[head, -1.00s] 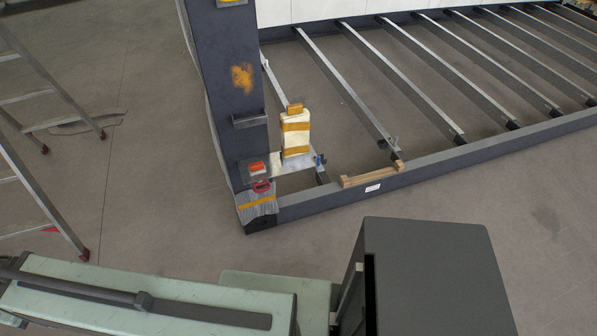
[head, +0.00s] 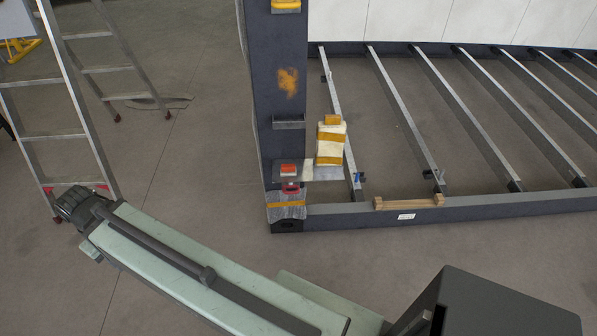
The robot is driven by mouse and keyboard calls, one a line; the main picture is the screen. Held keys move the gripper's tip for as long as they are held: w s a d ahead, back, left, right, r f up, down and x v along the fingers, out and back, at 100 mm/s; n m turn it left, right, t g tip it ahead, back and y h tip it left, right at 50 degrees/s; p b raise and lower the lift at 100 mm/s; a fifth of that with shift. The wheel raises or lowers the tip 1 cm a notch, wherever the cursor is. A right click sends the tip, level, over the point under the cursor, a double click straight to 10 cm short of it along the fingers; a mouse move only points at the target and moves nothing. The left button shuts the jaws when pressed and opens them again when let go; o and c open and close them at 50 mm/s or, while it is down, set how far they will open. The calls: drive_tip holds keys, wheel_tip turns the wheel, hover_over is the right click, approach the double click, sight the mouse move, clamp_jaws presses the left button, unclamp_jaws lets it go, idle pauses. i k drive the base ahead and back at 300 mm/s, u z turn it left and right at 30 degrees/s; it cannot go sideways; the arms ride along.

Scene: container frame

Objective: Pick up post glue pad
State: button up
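No thing in the head view is plainly marked as the post glue pad. The dark upright post (head: 277,120) bears a rough orange-yellow glue-like patch (head: 287,82) on its front face. A small orange-red block (head: 288,170) sits low at the post on a grey plate. A yellow piece (head: 286,5) shows high on the post, cut by the picture's top edge. I cannot tell which of these is the pad. My pale green arm link crosses the lower left and ends in a dark joint, well left of the post. My gripper's fingers do not show.
A cream bundle with yellow bands (head: 330,143) stands right of the post. A wooden piece (head: 408,202) lies on the dark frame's front beam (head: 500,204). Metal crossbars (head: 402,118) run behind. A ladder (head: 62,110) stands at left. The floor before the post is clear.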

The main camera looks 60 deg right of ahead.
sight(289, 169)
drive_tip(key=z, duration=0.4)
drive_tip(key=i, duration=1)
drive_tip(key=u, duration=0.1)
